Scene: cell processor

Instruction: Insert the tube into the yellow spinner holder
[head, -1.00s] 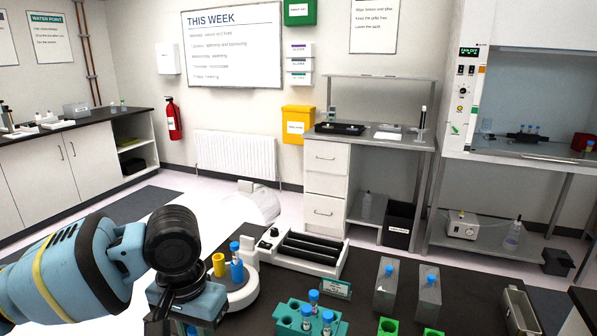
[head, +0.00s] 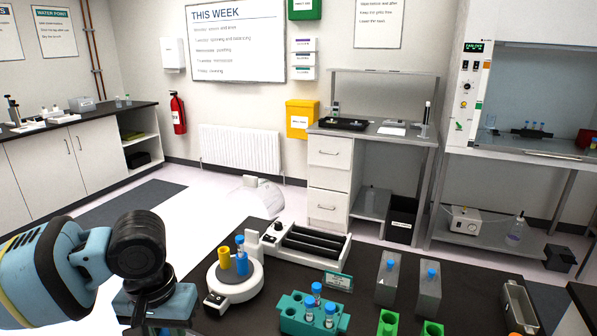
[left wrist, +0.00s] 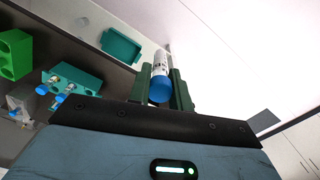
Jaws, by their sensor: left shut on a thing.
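In the left wrist view my left gripper (left wrist: 161,78) is shut on a blue-capped clear tube (left wrist: 160,91), its cap facing the camera. In the head view my left arm comes in from the left; its fingers and the held tube are cut off or hidden at the bottom edge. The spinner (head: 236,291) is a round white device just right of my left wrist, apart from it. On it stand an empty-looking yellow holder (head: 224,258) at left and a blue holder (head: 242,266) at right. The blue holder has a blue-capped tube (head: 240,244) upright in it. My right gripper is not in view.
A white roller device (head: 305,246) stands behind the spinner. A teal rack (head: 293,315) with several blue-capped tubes is to the right. Grey blocks (head: 386,284) with tubes and green blocks (head: 387,322) stand further right.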

